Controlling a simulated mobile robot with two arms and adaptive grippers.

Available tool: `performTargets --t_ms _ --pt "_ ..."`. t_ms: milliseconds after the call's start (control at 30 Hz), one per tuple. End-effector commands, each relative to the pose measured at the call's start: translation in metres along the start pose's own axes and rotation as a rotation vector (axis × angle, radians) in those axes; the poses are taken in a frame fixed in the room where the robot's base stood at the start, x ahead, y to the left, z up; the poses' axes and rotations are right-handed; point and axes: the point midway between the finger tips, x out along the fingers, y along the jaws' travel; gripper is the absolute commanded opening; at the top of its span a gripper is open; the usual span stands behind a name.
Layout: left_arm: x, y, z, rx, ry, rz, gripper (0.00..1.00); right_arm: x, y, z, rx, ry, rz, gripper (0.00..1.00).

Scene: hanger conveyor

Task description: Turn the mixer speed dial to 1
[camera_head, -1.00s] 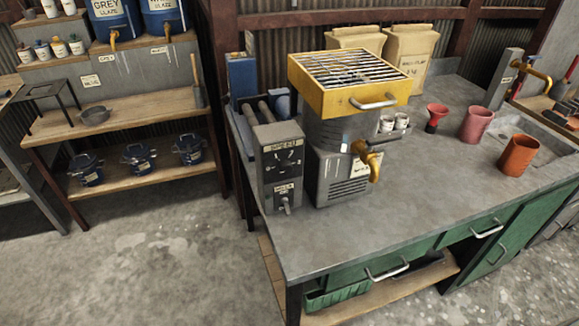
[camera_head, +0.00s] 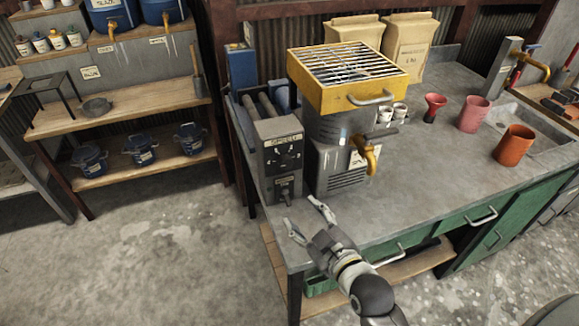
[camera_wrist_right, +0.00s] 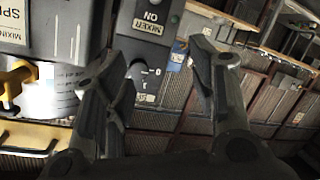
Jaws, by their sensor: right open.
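The grey control box (camera_head: 279,166) stands on the bench's left end beside the mixer. Its upper face carries the dark speed dial (camera_head: 284,157) under a "SPEED" label; its setting is too small to read. Below it is the mixer switch (camera_head: 286,192). My right gripper (camera_head: 307,214) is open and empty, in front of and below the box, its fingers pointing towards it. In the right wrist view the two fingers (camera_wrist_right: 153,52) are spread apart, with the "MIXER ON" label (camera_wrist_right: 150,22) and part of a dark knob between them. My left gripper is not in view.
The mixer (camera_head: 335,130) with its yellow grated top (camera_head: 345,100) and yellow spout (camera_head: 368,157) stands just right of the box. A red funnel (camera_head: 434,106), pink cup (camera_head: 474,114) and orange cup (camera_head: 513,146) stand farther right. The bench front (camera_head: 410,205) is clear.

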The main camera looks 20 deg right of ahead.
Motion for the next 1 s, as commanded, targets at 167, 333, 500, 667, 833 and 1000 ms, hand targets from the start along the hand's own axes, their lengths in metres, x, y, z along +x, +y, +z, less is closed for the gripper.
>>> performTargets --t_ms 167,333,500,667,833,1000 --pt "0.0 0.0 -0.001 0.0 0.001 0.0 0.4 0.008 0.023 -0.024 -0.07 0.126 0.12 0.52" --pt "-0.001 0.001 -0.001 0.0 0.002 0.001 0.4 0.011 0.032 -0.032 -0.095 0.164 0.163 0.52" --pt "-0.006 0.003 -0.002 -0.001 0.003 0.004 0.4 0.026 0.035 -0.037 -0.095 0.167 0.167 0.52" --pt "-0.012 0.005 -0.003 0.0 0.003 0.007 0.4 0.051 0.04 -0.041 -0.094 0.167 0.166 0.52" --pt "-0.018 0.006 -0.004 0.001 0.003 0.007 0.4 0.078 0.044 -0.046 -0.093 0.166 0.165 0.52" --pt "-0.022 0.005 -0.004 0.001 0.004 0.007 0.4 0.1 0.046 -0.048 -0.095 0.164 0.165 0.52"
